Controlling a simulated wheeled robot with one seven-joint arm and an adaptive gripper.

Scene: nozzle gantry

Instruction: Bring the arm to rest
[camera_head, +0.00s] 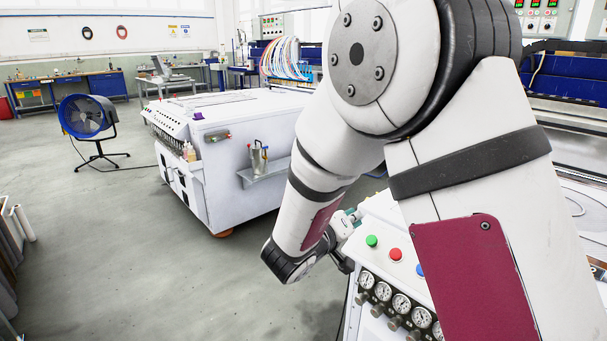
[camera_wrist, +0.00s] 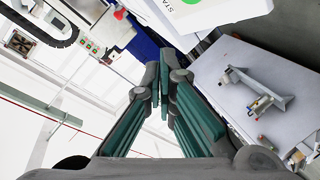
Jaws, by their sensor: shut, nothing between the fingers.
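My arm is bent and fills the right half of the head view, with its elbow raised. My gripper (camera_wrist: 163,88) points away from the camera in the wrist view, its dark teal-padded fingers shut and empty. In the head view only a small part of my gripper shows behind the wrist end of my arm, close to a white panel with gauges (camera_head: 352,302). The fingertips are hidden there, and I cannot tell how far they are from the panel.
A white machine (camera_head: 222,150) with a side shelf (camera_head: 265,175) stands left of my arm. A blue fan (camera_head: 86,116) stands further left on open grey floor. Workbenches line the back wall. The wrist view shows a bracket (camera_wrist: 258,88) on a pale surface at right.

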